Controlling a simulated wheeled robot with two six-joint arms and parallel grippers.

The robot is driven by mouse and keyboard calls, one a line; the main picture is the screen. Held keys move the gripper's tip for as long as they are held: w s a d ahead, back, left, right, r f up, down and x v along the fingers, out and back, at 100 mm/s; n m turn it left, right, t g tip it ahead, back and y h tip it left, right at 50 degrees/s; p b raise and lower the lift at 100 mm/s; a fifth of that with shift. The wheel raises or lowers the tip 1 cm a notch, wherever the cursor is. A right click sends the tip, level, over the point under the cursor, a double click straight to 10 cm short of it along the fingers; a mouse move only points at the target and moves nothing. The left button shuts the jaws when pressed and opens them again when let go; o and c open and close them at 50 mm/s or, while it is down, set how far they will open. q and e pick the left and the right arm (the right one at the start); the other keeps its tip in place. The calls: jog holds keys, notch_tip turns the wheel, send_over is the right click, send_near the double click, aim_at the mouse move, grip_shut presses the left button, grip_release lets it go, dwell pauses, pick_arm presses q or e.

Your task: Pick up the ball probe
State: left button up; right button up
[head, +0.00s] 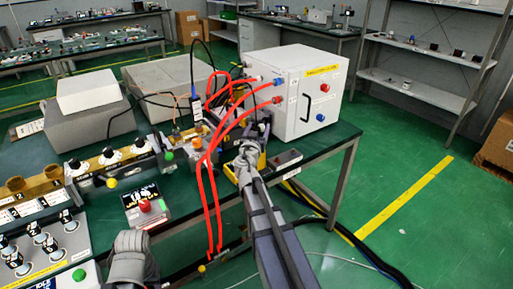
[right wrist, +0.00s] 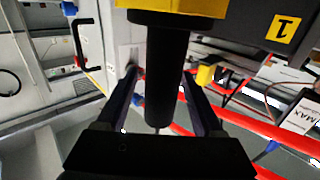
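In the right wrist view a black cylindrical handle (right wrist: 166,75) hangs from a yellow part with a black collar. I take it for the ball probe; no ball shows there. My right gripper (right wrist: 160,72) is open, with one dark finger on each side of the handle. A gap shows at the left finger; I cannot tell whether the right finger touches. In the head view my right gripper (head: 247,150) is over the bench beside a yellow part (head: 262,160), and its wrist hides the handle. A grey part of my left arm shows at the lower left, without fingers.
A white generator box (head: 298,95) with red cables (head: 210,195) stands behind my right gripper. A meter marked MAX (right wrist: 300,112) is at the right of the wrist view. A red-button box (head: 146,206) and knob panels crowd the left bench.

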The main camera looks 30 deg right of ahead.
grip_shut()
dwell(0.3)
dwell(0.9)
